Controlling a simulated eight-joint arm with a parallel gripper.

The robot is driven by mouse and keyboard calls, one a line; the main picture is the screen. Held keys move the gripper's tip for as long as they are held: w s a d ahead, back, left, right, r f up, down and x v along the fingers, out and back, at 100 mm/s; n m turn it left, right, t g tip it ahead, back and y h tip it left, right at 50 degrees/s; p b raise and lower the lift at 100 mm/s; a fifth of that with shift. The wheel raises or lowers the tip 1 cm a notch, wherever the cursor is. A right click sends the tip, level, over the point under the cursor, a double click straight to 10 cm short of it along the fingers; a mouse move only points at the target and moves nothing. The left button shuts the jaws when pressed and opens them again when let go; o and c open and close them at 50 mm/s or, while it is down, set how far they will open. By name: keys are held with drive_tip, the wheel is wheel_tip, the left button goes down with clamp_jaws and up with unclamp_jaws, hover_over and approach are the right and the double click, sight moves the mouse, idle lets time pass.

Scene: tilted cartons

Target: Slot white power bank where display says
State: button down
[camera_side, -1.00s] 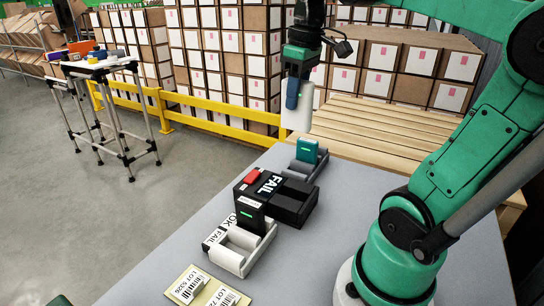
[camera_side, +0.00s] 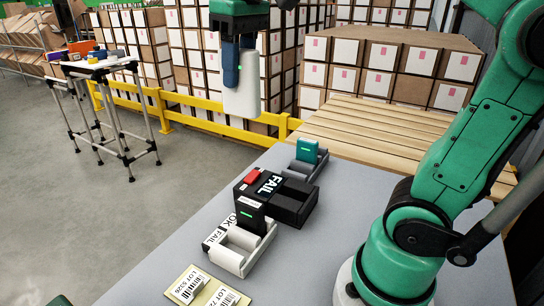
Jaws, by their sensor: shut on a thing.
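My gripper (camera_side: 236,80) is shut on a white power bank (camera_side: 246,96), which hangs upright in the air, well above the table and beyond its far left edge in the picture. A dark blue finger covers part of it. A black tester (camera_side: 290,211) on the table has a display (camera_side: 270,184) reading FAIL. A white tray (camera_side: 228,260) in front of it has a label (camera_side: 221,230) with OK and FAIL. A dark power bank (camera_side: 250,215) with a green light stands at that tray's far end; the nearer part looks empty.
A grey tray (camera_side: 318,168) behind the tester holds a teal power bank (camera_side: 307,150). A red piece (camera_side: 252,177) sits on the tester. A card with LOT labels (camera_side: 207,290) lies at the front. Wooden slats, a yellow rail (camera_side: 215,117) and stacked cartons stand behind.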

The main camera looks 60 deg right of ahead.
drive_tip(key=a, duration=0.5)
drive_tip(key=shift+s+f, duration=0.1)
drive_tip(key=shift+f, duration=12.6)
drive_tip(key=shift+f, duration=0.25)
drive_tip(key=shift+c, duration=2.4)
unclamp_jaws()
drive_tip(key=c, duration=0.4)
drive_tip(key=shift+r, duration=0.1)
